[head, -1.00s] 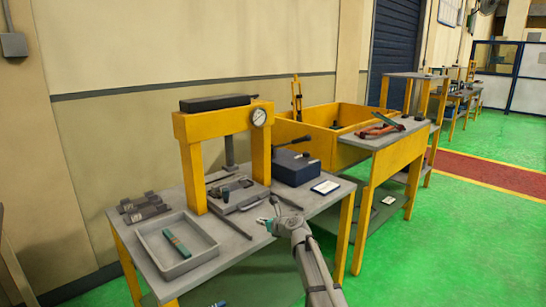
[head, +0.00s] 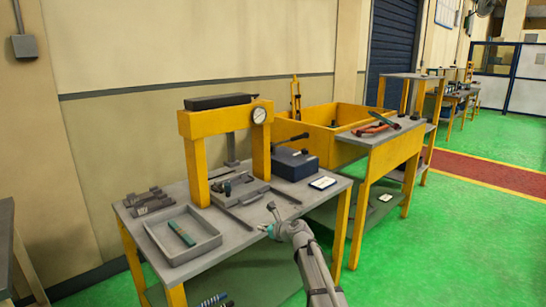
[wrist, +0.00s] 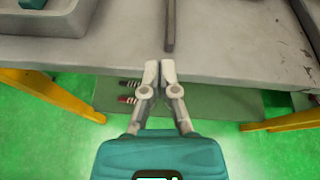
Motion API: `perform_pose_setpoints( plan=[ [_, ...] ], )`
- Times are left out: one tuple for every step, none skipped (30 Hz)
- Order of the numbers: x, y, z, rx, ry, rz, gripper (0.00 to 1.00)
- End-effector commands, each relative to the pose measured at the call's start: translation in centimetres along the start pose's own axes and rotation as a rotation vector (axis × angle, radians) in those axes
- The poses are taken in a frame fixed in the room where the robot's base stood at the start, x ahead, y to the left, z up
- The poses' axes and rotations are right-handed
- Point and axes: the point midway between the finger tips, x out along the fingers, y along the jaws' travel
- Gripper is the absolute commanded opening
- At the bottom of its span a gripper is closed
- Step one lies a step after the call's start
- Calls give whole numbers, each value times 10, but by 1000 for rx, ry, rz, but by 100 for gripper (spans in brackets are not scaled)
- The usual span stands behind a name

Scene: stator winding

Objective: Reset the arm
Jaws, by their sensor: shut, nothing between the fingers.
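My gripper (wrist: 159,72) is shut and empty in the wrist view, its two fingertips close together over the front edge of the grey worktable (wrist: 235,50). In the head view my gripper (head: 268,220) shows small at the end of my grey arm, by the table's front edge. A dark bar (wrist: 169,25) lies on the tabletop just beyond the fingertips in the wrist view, apart from them as far as I can tell.
A grey tray (head: 153,236) holding a green and brown piece (head: 181,233) sits at the table's left. A yellow press frame (head: 193,125) with a gauge (head: 259,115) stands behind. A dark blue box (head: 294,165) is at the right. Green floor (head: 440,220) lies open to the right.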

Motion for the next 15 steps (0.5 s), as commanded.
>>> perform_pose_setpoints(
  plan=[
    [-3, 2, -3, -26, 9, 4, 0],
    [-6, 4, -5, -49, 18, 10, 0],
    [-8, 6, -8, -78, 28, 16, 0],
    [-10, 7, -10, -100, 36, 20, 0],
    [-12, 9, -12, -125, 45, 26, 0],
    [-15, 11, -16, -161, 58, 35, 0],
    [-18, 13, -19, -186, 67, 40, 0],
    [-21, 15, -22, -217, 78, 47, 0],
    [-24, 18, -26, -257, 92, 59, 0],
    [-28, 20, -30, -292, 105, 67, 0],
    [-32, 22, -33, -328, 117, 77, 0],
    [-37, 26, -39, -382, 136, 93, 0],
    [-41, 28, -44, -425, 151, 106, 0],
    [-47, 32, -49, -473, 169, 123, 0],
    [-54, 36, -57, -542, 193, 147, 0]
  ],
)
